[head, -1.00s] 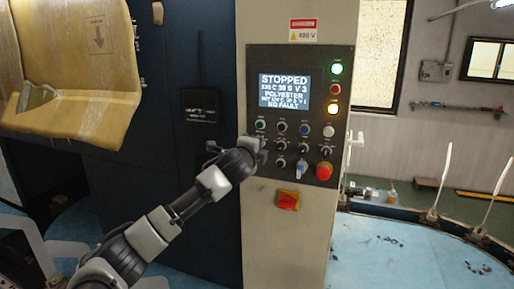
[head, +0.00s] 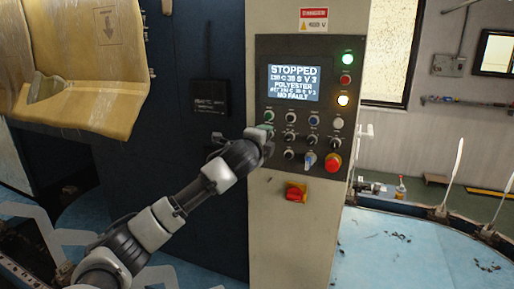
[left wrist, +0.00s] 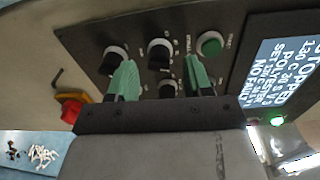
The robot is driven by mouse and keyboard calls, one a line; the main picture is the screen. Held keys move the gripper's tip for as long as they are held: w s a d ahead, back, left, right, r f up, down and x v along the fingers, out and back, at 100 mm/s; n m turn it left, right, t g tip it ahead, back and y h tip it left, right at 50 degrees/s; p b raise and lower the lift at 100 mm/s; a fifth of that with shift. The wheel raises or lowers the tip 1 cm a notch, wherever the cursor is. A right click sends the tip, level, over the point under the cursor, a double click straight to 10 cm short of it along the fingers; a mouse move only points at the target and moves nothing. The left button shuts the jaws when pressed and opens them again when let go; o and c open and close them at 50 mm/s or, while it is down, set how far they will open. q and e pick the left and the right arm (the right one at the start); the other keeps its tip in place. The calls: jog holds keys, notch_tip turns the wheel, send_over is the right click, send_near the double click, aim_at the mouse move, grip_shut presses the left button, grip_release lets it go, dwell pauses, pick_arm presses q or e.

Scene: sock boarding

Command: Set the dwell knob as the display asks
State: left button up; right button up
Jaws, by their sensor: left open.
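The control panel (head: 262,88) is on the front of the pale cabinet. Its display (head: 294,84) reads STOPPED, POLYESTER and NO FAULT; the setting lines look like 130 C 30 S V 3 and a blurred SET line. Several dark knobs with pale caps sit below it, one of them a knob (head: 291,117) in the upper row; labels are too small to tell which is dwell. My left gripper (head: 264,138) is at the panel's lower left. In the left wrist view its green fingers (left wrist: 161,80) are open and apart, with a knob (left wrist: 159,54) beyond the gap. Contact cannot be told. My right gripper is out of view.
A red emergency button (head: 333,162) and a blue selector (head: 310,159) are low on the panel. A red-and-yellow switch (head: 296,192) sits beneath. A tan curved shell (head: 95,70) hangs at left.

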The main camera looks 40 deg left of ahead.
pick_arm(q)
jog(key=b+v, duration=0.4)
jog(key=v, duration=0.5)
jog(key=shift+s, duration=0.25)
